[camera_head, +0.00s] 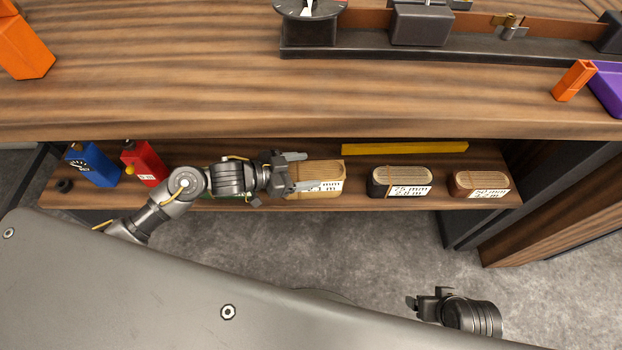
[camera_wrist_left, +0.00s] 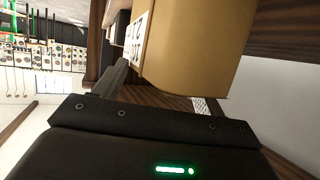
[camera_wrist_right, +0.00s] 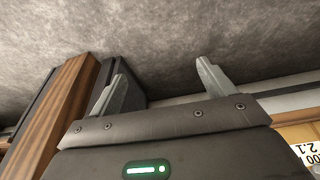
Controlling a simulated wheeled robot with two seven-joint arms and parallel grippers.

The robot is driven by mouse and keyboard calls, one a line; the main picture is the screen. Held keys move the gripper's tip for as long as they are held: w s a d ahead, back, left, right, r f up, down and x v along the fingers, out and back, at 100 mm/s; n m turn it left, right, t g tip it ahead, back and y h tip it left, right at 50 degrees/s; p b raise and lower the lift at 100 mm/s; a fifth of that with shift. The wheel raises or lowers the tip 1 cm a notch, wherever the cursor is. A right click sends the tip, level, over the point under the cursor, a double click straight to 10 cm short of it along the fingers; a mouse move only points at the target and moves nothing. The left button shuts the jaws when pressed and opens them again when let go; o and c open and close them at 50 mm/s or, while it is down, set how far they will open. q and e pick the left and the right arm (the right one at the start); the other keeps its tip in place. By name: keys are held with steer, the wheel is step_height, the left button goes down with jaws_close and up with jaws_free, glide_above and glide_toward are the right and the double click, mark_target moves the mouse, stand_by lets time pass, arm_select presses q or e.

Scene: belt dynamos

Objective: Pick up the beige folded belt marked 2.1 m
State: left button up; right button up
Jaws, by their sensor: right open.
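The beige folded belt (camera_head: 328,170) lies on the lower shelf, its white label partly covered by a finger; 2.1 m is partly readable. My left gripper (camera_head: 304,170) is at the belt's left end, one finger along its back edge and one across its label side. In the left wrist view the belt (camera_wrist_left: 200,45) fills the upper middle, beside one visible finger; the other is not clear. I cannot tell whether the fingers press on it. The belt's label corner (camera_wrist_right: 308,150) shows in the right wrist view. My right gripper (camera_wrist_right: 160,80) is open and empty, low over the floor.
To the right on the shelf lie a dark-sided belt (camera_head: 400,175) and a reddish-brown belt (camera_head: 478,178). A yellow bar (camera_head: 404,149) lies behind them. A blue box (camera_head: 92,166) and red box (camera_head: 145,163) stand at left. The tabletop (camera_head: 200,80) overhangs the shelf's back.

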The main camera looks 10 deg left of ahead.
arm_select(q)
steer(key=shift+s+f, duration=0.1)
steer(key=shift+f, duration=0.2)
jaws_close()
steer(key=shift+r, duration=0.1)
steer(key=shift+r+p, duration=0.3)
steer(key=shift+r, duration=0.25)
step_height(320, 180, up, 2)
steer(key=shift+r+p, duration=0.2)
steer(key=shift+p, duration=0.2)
steer(key=s+a+r+p, duration=0.2)
steer(key=s+r+p, duration=0.1)
steer(key=s+r, duration=0.7)
steer(key=s, duration=0.3)
steer(key=shift+s+p, duration=0.3)
arm_select(e)
step_height(320, 180, down, 11)
steer(key=shift+s+r+g, duration=0.15)
steer(key=shift+s+g, duration=0.15)
steer(key=shift+g, duration=0.1)
